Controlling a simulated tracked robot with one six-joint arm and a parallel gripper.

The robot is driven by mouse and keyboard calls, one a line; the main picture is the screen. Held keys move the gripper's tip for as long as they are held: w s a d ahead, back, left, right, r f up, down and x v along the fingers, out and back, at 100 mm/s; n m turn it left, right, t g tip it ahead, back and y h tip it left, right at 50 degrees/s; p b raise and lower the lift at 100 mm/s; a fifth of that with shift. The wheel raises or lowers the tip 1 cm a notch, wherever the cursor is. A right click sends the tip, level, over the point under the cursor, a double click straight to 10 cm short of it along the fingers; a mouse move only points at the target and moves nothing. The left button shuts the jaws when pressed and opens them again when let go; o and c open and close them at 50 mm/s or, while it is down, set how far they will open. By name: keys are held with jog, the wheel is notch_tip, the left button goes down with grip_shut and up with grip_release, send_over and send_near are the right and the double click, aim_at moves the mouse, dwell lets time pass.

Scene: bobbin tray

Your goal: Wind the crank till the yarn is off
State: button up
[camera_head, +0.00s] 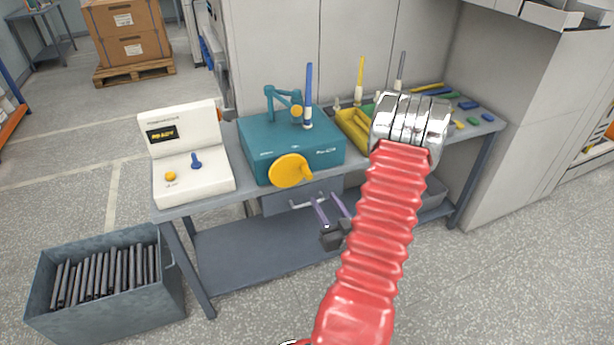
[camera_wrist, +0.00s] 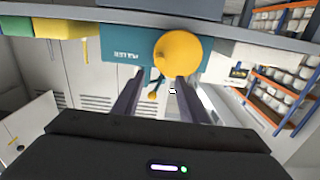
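A teal winder box (camera_head: 300,145) stands on the grey bench with a round yellow crank (camera_head: 290,170) on its front face. A short yellow handle sticks out at the crank's right side. A tall blue bobbin (camera_head: 308,95) stands upright in a pale holder on top; I cannot tell how much yarn is on it. My gripper (camera_head: 328,199) is below and to the right of the crank, apart from it, with two purple fingers spread and nothing between them. In the wrist view the open fingers (camera_wrist: 157,78) point toward the crank (camera_wrist: 180,55) and winder (camera_wrist: 128,42).
A white control console (camera_head: 190,155) with a lit display, blue lever and yellow button stands left. A yellow tray (camera_head: 352,132) and upright yellow and grey bobbins are right of the winder. A grey bin (camera_head: 105,310) of dark rods stands on the floor. My red arm hides some bench.

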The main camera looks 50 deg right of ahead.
aim_at(307, 176)
jog(key=shift+w+d, duration=0.1)
jog(key=shift+w, duration=0.05)
jog(key=x, duration=1.3)
jog(key=shift+w+d, duration=0.1)
jog(key=shift+w, duration=0.1)
jog(key=shift+c, duration=0.3)
jog(key=c, duration=0.9)
jog(key=shift+a, duration=0.3)
grip_shut()
jog(key=shift+d, duration=0.2)
jog(key=shift+f+m, duration=0.15)
jog(key=shift+m, duration=0.25)
